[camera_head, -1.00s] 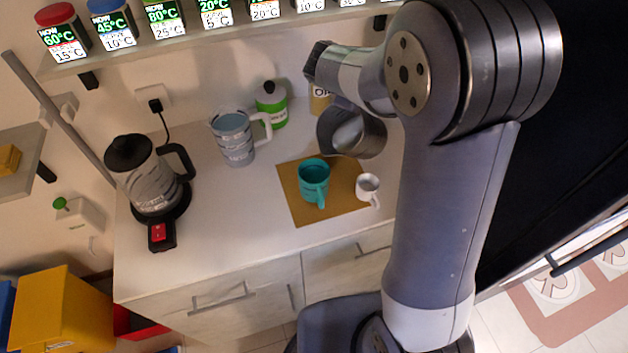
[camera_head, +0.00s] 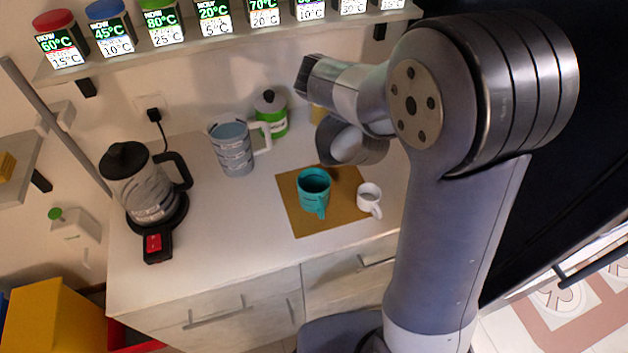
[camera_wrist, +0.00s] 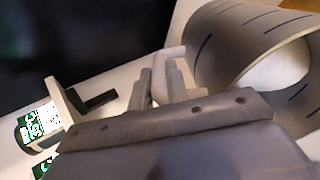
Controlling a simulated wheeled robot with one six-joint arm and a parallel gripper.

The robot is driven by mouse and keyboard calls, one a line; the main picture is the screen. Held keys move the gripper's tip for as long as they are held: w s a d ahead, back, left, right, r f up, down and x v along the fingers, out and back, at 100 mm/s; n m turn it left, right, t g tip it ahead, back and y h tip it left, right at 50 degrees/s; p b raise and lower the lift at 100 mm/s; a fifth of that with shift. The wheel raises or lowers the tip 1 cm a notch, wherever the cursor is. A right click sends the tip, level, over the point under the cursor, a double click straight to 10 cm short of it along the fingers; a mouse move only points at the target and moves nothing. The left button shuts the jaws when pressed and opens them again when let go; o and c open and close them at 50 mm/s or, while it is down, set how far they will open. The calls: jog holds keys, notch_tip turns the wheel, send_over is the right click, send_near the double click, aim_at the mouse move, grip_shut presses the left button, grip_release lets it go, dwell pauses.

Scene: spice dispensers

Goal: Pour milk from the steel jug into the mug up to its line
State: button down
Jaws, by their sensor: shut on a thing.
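The steel jug (camera_head: 378,149) hangs above the back of the brown mat in the head view, partly behind my arm. Its wide mouth and pale inside show in the wrist view, where the jug (camera_wrist: 215,50) has blue marks on its wall. My gripper (camera_wrist: 160,82) is shut on its pale handle; the head view hides the fingers. The jug looks tilted, but the milk level is unclear. A teal mug (camera_head: 314,190) and a smaller white mug (camera_head: 368,198) stand upright on the mat, below the jug in the picture. Their lines cannot be made out.
The brown mat (camera_head: 298,222) lies on the white counter. A blue-grey pitcher (camera_head: 234,152), a green canister (camera_head: 272,117) and a kettle (camera_head: 140,185) stand left and behind. A shelf of labelled dispensers (camera_head: 213,18) runs above. Counter front is clear.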

jog(key=shift+s+a+r+t+h+b, duration=0.6)
jog(key=shift+r+b, duration=0.25)
jog(key=shift+b, duration=0.4)
jog(key=shift+s+a+r+t+h+b, duration=0.6)
jog(key=shift+r+b, duration=0.25)
jog(key=shift+b, duration=0.35)
dwell(3.9)
